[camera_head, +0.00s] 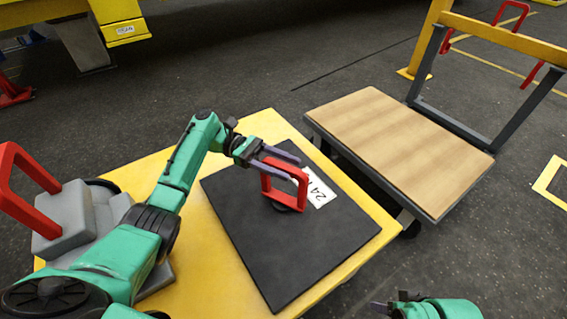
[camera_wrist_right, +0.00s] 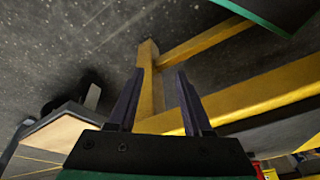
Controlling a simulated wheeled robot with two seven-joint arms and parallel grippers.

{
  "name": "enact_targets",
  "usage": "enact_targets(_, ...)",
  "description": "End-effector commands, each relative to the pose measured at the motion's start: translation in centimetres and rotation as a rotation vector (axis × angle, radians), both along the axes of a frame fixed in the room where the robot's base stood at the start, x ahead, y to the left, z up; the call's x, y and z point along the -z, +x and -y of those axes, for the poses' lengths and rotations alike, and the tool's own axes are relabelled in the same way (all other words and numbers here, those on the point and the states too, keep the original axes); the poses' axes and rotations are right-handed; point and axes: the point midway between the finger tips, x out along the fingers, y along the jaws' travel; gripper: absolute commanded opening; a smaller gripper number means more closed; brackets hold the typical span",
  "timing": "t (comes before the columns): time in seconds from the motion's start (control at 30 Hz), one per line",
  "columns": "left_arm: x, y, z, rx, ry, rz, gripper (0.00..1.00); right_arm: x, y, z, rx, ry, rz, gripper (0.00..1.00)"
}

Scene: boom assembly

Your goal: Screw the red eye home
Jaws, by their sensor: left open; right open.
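The red eye (camera_head: 302,192), a squared red loop on a dark round base, stands upright on the black plate (camera_head: 250,235), beside a white label with black lettering. My left gripper (camera_head: 297,168) is open at the eye's upper part, its two grey fingers reaching in from the left. I cannot tell whether they touch it. The underside of the eye's base is hidden. My right gripper (camera_wrist_right: 158,95) is open and empty in the right wrist view, away from the plate. Its arm shows at the bottom of the head view, right of the table.
The black plate lies on a yellow table (camera_head: 205,275). A grey block (camera_head: 65,215) with a red handle stands at the left. A cart with a wooden deck (camera_head: 395,145) stands just right of the table. Yellow frames and another red handle (camera_head: 515,15) are at the upper right.

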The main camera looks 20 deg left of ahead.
Motion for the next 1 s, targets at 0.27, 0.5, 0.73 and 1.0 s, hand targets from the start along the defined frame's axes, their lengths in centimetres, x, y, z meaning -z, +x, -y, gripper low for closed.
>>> enact_targets(0.27,-3.9,0.0,0.0,0.000,0.000,0.004,0.55,-1.4,-1.4,2.1,0.032,-0.061,-0.112,0.50)
enact_targets(0.5,-9.5,0.0,0.0,0.000,0.001,0.004,0.55,4.9,-0.8,2.4,0.048,-0.081,-0.127,0.50)
enact_targets(0.73,-16.3,0.0,0.0,0.000,0.001,0.004,0.55,10.1,-1.8,3.4,0.065,-0.101,-0.137,0.50)
enact_targets(1.0,-20.0,0.0,0.0,0.000,0.000,0.000,0.55,12.8,-2.8,4.0,0.071,-0.112,-0.139,0.50)
